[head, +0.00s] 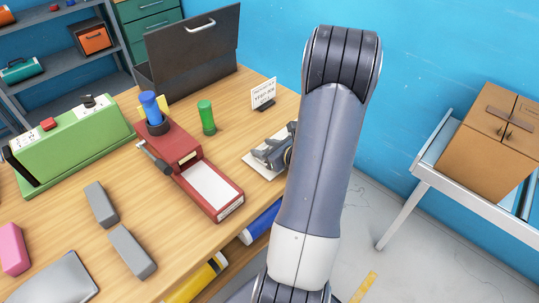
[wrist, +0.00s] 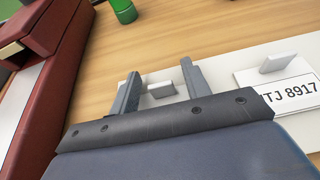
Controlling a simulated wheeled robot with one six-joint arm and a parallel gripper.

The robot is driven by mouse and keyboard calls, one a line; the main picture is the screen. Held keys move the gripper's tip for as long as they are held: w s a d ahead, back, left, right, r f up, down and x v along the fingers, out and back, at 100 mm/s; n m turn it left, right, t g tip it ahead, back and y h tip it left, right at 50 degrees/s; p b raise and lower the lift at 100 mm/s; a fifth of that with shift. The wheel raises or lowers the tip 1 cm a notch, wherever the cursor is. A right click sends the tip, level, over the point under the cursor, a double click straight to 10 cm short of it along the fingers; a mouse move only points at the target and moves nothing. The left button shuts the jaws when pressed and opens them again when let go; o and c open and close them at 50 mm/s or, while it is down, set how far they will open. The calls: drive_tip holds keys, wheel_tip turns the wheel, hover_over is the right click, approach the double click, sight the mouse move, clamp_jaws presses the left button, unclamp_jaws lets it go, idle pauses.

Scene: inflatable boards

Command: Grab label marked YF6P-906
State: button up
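A small white card (head: 264,92) stands in a dark holder at the right rear of the wooden table. It has printed lines, too small for me to read surely. My gripper (head: 275,153) is in front of it, low over a pale board (head: 258,164) at the table's right edge. In the wrist view, my gripper (wrist: 159,72) has its two fingers apart. I cannot read YF6P-906 on any label.
A red press-like device (head: 190,165) with a blue knob stands left of my gripper. A green cylinder (head: 207,117) stands behind it; a green machine (head: 72,140) and grey blocks (head: 131,252) lie further left. A cardboard box (head: 492,145) is on a cart at right.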

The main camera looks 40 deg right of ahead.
drive_tip(key=c, duration=0.9)
